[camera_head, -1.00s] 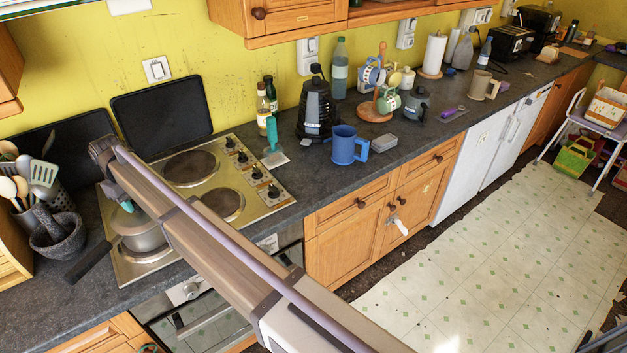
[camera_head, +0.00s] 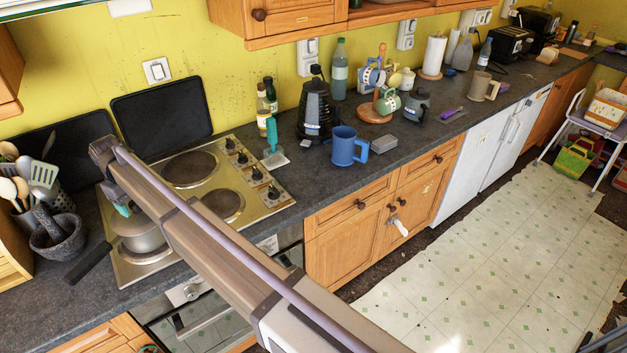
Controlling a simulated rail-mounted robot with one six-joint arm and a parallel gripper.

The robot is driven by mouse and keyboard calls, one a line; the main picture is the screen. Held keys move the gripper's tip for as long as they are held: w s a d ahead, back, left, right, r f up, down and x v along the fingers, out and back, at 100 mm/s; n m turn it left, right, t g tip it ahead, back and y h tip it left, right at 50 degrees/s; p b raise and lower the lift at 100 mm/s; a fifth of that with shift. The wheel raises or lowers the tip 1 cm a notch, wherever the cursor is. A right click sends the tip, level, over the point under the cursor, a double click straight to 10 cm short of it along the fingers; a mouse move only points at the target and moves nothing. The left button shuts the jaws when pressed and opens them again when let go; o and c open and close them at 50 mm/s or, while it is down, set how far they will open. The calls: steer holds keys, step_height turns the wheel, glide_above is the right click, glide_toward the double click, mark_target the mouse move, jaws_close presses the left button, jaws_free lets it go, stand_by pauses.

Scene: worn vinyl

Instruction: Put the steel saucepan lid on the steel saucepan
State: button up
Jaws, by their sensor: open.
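The steel saucepan (camera_head: 146,242) stands on the front left burner of the hob, its black handle pointing to the lower left. My arm covers its right part. A pale, domed surface at its top, just under my gripper, looks like the steel saucepan lid (camera_head: 128,225); my gripper and arm hide much of it, so I cannot tell exactly how it sits. My gripper (camera_head: 121,209), with teal fingertips, points down right over the top of the pan. It is open; whether the fingertips touch the lid is unclear.
The hob (camera_head: 243,158) has other bare burners. A stone mortar (camera_head: 58,236) and a utensil holder stand left of the pan.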

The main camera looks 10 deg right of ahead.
steer(key=shift+r+p, duration=3.95)
steer(key=shift+r, duration=0.05)
step_height(320, 180, up, 11)
steer(key=p, duration=1)
steer(key=shift+p, duration=0.4)
steer(key=shift+f, duration=0.1)
